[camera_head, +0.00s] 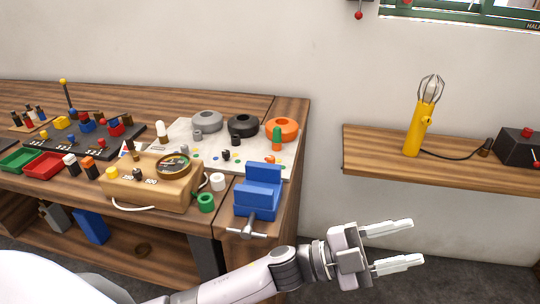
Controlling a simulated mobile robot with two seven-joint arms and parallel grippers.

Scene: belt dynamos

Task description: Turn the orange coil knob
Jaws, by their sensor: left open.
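An orange ring-shaped coil (288,127) sits at the right end of a pale board (190,132) on the workbench, with a green upright piece (277,141) in front of it. A small orange knob-like piece (270,160) lies near the board's front right; it is too small to tell whether it is the coil's knob. My left gripper (413,242) is open and empty, pointing right, out past the bench's right end and well apart from the coil. My right gripper is not in view.
A grey coil (207,122) and a black coil (242,126) stand left of the orange one. A blue vise (257,198) stands at the bench's front right corner, beside a wooden meter box (150,187). A wall shelf (380,159) holds a yellow lamp (420,128).

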